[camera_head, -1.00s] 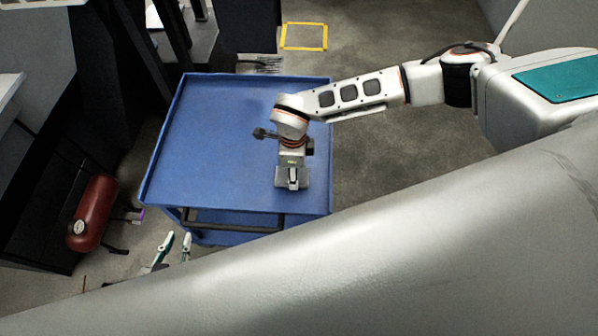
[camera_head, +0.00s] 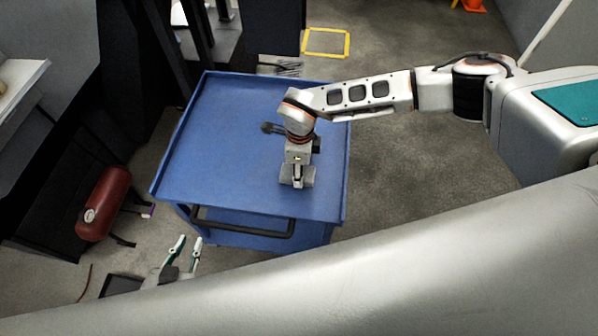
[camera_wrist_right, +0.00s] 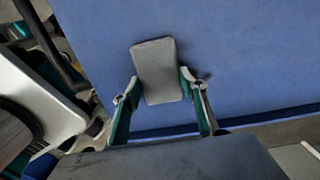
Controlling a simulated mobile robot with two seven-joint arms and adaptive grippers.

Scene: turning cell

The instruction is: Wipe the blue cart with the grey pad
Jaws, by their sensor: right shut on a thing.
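The blue cart (camera_head: 225,125) stands in the middle of the head view, its flat top bare apart from the pad. The grey pad (camera_wrist_right: 156,72) lies between the fingers of my right gripper (camera_wrist_right: 158,92) in the right wrist view, flat against or just over the blue top. In the head view my right gripper (camera_head: 298,180) points down at the near right part of the top, with the pad's edges showing at its tip; contact cannot be told. My left gripper (camera_head: 187,246) is open and empty, low in front of the cart's near left side.
A black handle bar (camera_head: 243,229) runs along the cart's near side. A red tank (camera_head: 104,203) lies on the floor at the left, near dark machinery. A yellow floor square (camera_head: 327,42) is behind the cart. The floor right of the cart looks clear.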

